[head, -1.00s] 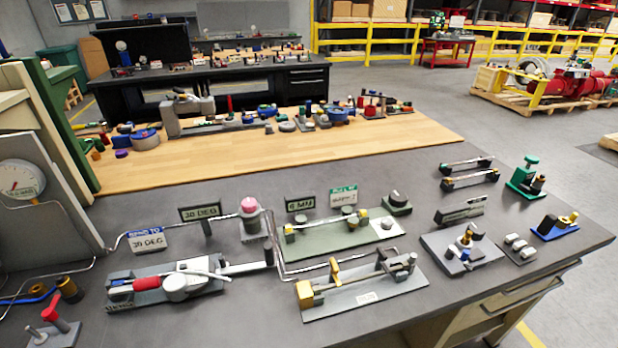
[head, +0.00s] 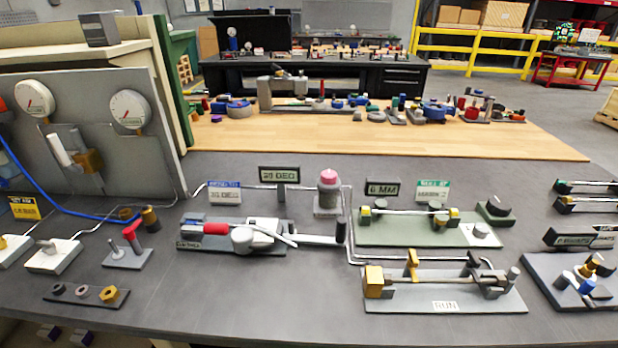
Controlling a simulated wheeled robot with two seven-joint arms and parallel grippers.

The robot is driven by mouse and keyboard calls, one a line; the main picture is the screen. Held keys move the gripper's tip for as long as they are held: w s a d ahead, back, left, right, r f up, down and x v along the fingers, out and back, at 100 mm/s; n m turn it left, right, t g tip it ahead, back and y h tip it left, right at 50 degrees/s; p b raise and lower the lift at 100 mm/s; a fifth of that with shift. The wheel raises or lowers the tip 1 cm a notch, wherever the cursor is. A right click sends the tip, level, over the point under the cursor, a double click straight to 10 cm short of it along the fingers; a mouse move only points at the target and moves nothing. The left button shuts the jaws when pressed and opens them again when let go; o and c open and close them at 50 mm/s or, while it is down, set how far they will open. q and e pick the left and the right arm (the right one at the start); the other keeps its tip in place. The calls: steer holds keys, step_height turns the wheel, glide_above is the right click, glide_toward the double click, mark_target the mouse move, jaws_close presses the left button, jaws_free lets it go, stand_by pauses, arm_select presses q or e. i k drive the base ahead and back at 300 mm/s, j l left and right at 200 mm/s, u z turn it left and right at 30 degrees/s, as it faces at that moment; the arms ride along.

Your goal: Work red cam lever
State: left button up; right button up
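Two red-handled parts show in the head view, and I cannot tell for certain which is the cam lever. A small red lever (head: 132,233) stands upright on a grey base plate (head: 127,260) at the left of the bench. A red grip (head: 215,228) lies flat on a grey bending fixture (head: 232,243) near the middle, beside a rounded light grey part and a pale bar.
A panel with two dials (head: 75,135) stands at the left, with a blue hose (head: 65,207) in front. A plate of small knobs (head: 86,294) lies at the front left. A green fixture (head: 385,232) and a grey rod fixture (head: 440,297) fill the right.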

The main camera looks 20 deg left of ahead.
mark_target(187, 230)
steer(key=u, duration=1.3)
